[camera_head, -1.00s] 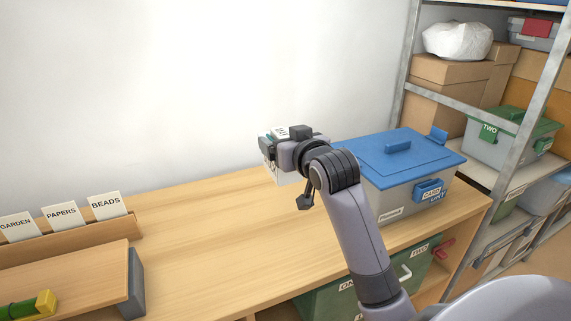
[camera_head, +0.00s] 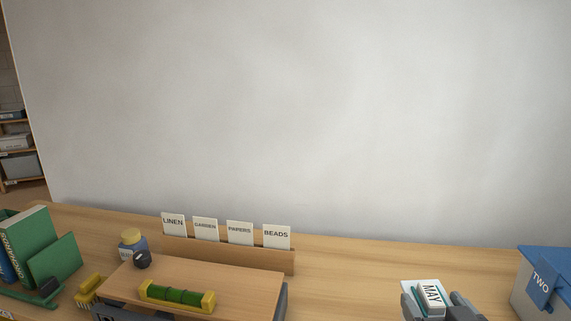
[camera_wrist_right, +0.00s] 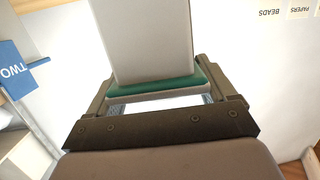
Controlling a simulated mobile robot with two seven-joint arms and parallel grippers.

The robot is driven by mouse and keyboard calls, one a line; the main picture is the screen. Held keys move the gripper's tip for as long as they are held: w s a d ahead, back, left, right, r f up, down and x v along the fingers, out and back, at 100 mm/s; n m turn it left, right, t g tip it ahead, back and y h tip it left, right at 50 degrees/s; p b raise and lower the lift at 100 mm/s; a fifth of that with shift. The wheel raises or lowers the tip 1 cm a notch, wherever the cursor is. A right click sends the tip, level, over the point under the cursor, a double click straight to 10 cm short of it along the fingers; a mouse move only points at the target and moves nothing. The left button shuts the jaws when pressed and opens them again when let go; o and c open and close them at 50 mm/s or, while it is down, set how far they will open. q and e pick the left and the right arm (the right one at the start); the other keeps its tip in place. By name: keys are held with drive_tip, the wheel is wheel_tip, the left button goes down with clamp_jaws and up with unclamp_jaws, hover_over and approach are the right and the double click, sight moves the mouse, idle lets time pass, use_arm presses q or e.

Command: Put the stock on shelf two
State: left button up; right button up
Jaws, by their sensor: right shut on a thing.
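My right gripper (camera_head: 438,303) is at the lower right of the head view, shut on a white block labelled MAY (camera_head: 431,297) with a teal layer. In the right wrist view the same pale block (camera_wrist_right: 145,40) stands between the fingers above a green layer (camera_wrist_right: 155,87). The gripper is left of a grey box with a blue lid (camera_head: 548,258), whose blue tag reads TWO (camera_head: 543,283). The tag also shows in the wrist view (camera_wrist_right: 15,70). My left gripper is not in view. A shelf unit (camera_head: 18,155) shows at the far left; no shelf number is readable.
A wooden rack with cards LINEN, GARDEN, PAPERS and BEADS (camera_head: 228,254) stands at the wall. A raised wooden board (camera_head: 225,278) holds a green-and-yellow object (camera_head: 178,296). A jar (camera_head: 132,243) and green books (camera_head: 45,255) are further left. The bench (camera_head: 345,275) between the rack and gripper is clear.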

drive_tip(key=s+a+f+y, duration=0.1)
drive_tip(key=s+a+f, duration=0.1)
drive_tip(key=s+a, duration=0.2)
drive_tip(key=shift+s+f, duration=0.4)
drive_tip(key=shift+s, duration=0.55)
